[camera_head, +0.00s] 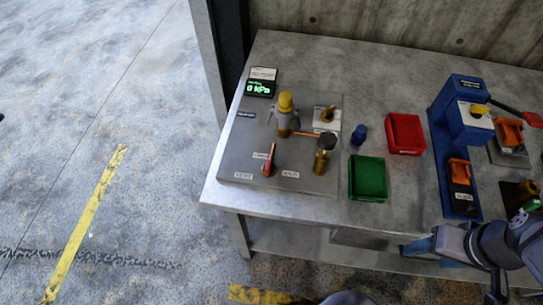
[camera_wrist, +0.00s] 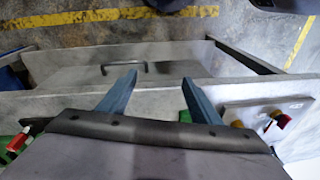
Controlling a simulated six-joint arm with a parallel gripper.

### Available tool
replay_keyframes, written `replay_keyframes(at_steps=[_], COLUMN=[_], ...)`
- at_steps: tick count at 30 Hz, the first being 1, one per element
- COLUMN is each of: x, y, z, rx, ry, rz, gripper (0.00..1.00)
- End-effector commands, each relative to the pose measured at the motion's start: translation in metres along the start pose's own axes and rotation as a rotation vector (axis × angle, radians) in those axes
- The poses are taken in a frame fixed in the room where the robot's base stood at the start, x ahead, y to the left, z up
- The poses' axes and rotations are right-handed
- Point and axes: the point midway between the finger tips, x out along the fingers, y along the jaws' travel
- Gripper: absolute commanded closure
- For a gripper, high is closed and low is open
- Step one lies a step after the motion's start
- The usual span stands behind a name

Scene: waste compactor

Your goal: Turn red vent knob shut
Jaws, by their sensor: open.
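The red vent knob (camera_head: 270,160) is a thin upright red handle near the front left of a grey panel (camera_head: 230,165) on the bench, beside small labels. A red handle, apparently the same knob (camera_wrist: 279,118), shows at the right edge of the wrist view. My gripper (camera_wrist: 158,80) is open and empty, its two blue-grey fingers apart over the bench's front edge. In the head view my gripper (camera_head: 418,246) is at the bench front, far right of the knob. Nothing touches the knob.
The panel also carries a yellow-topped valve (camera_head: 286,115), a brass cylinder (camera_head: 325,150) and a display (camera_head: 260,88) reading 0 kPa. A green bin (camera_head: 367,178), a red bin (camera_head: 405,134) and a blue press (camera_head: 452,125) stand to the right.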

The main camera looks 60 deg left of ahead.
Motion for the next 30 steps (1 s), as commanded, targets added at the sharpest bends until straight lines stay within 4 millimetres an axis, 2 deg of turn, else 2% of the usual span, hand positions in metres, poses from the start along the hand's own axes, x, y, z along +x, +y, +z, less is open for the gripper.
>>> replay_keyframes(at_steps=[1, 3, 5, 6, 8, 9, 11, 12, 15, 18, 24, 30], x=[-0.009, -0.018, -0.027, -0.032, -0.041, -0.047, -0.057, -0.062, -0.066, -0.055, -0.021, 0.006], y=[-0.025, -0.062, -0.097, -0.121, -0.157, -0.181, -0.218, -0.242, -0.295, -0.318, -0.35, -0.37], z=[-0.021, -0.047, -0.066, -0.075, -0.088, -0.093, -0.1, -0.102, -0.109, -0.116, -0.128, -0.131], rx=[-0.146, -0.357, -0.536, -0.652, -0.821, -0.929, -1.087, -1.187, -1.4, -1.491, -1.607, -1.681], ry=[0.023, 0.063, 0.101, 0.126, 0.168, 0.196, 0.239, 0.266, 0.301, 0.28, 0.2, 0.14], rz=[-0.03, -0.073, -0.11, -0.134, -0.169, -0.193, -0.225, -0.247, -0.298, -0.322, -0.354, -0.373], gripper=[0.42, 0.42, 0.42, 0.42, 0.42, 0.42, 0.42, 0.42, 0.42, 0.42, 0.42, 0.42])
